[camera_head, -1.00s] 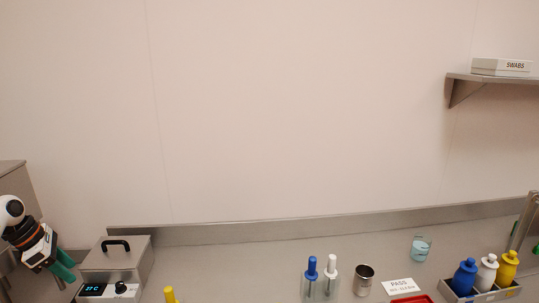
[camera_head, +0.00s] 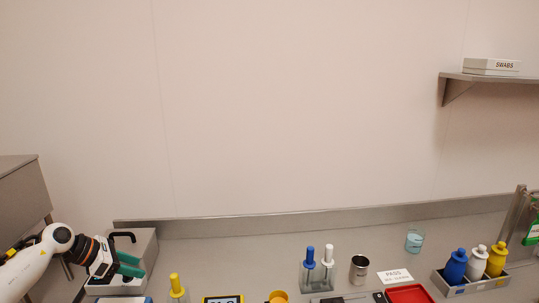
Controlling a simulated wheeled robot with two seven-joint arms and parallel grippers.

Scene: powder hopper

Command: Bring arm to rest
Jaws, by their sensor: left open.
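My left arm comes in from the left edge. Its left gripper (camera_head: 130,266) is open, with two green fingers apart and nothing seen between them. It is in front of the grey metal box with a black handle (camera_head: 145,243) and hides part of it. I cannot tell whether the fingers touch the box. My right gripper is not in view.
On the steel bench stand a yellow-topped holder (camera_head: 175,284), blue and white handled tools (camera_head: 309,256), a metal cup (camera_head: 359,269), a glass beaker (camera_head: 414,241), a PASS card (camera_head: 394,276), a red tray (camera_head: 408,294) and a bottle rack (camera_head: 470,289). A shelf (camera_head: 490,79) juts from the wall.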

